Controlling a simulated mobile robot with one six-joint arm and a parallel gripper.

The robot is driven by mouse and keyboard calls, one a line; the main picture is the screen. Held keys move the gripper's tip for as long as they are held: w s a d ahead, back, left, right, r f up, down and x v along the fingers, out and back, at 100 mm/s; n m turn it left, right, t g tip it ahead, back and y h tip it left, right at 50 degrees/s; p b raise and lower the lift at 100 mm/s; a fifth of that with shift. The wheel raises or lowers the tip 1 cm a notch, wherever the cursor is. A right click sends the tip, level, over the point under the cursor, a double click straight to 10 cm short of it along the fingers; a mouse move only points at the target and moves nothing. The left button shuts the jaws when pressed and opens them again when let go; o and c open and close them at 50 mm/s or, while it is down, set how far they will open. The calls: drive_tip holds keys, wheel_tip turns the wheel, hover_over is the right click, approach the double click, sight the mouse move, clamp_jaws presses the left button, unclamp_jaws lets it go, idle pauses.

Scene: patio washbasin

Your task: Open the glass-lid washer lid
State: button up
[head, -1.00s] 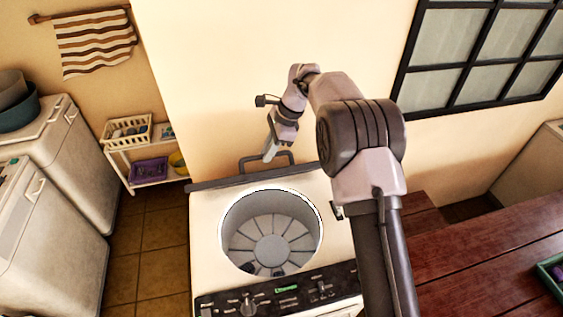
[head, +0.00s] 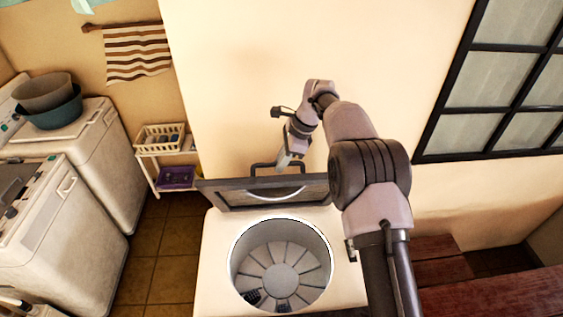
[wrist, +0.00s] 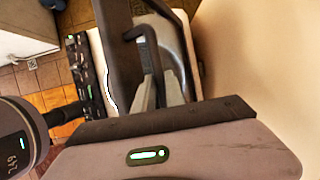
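The washer (head: 215,255) stands below my arm, its round drum opening uncovered. Its lid (head: 235,195) is raised at the back, near upright, with the underside and part of the glass's rim facing the head camera. The dark lid handle (head: 262,168) sticks out beyond the lid's upper edge. My gripper (head: 284,163) is at the handle's right part. In the wrist view, the handle (wrist: 134,33) runs down between the two fingers of my gripper (wrist: 158,85), which look closed on it. The exact contact is partly hidden.
A plain wall (head: 240,80) stands close behind the lid and my gripper. White machines (head: 70,205) are at the left, a small shelf with baskets (head: 160,137) beyond them. A wooden surface (head: 500,297) lies at the right.

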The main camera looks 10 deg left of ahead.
drive_tip(key=o, duration=0.3)
drive_tip(key=shift+f, duration=0.2)
drive_tip(key=shift+o, duration=0.5)
drive_tip(key=shift+w, duration=0.3)
drive_tip(key=shift+s+r, duration=0.15)
drive_tip(key=p+v, duration=0.3)
drive_tip(key=v, duration=1.4)
drive_tip(key=shift+r, duration=0.1)
drive_tip(key=shift+c, duration=0.5)
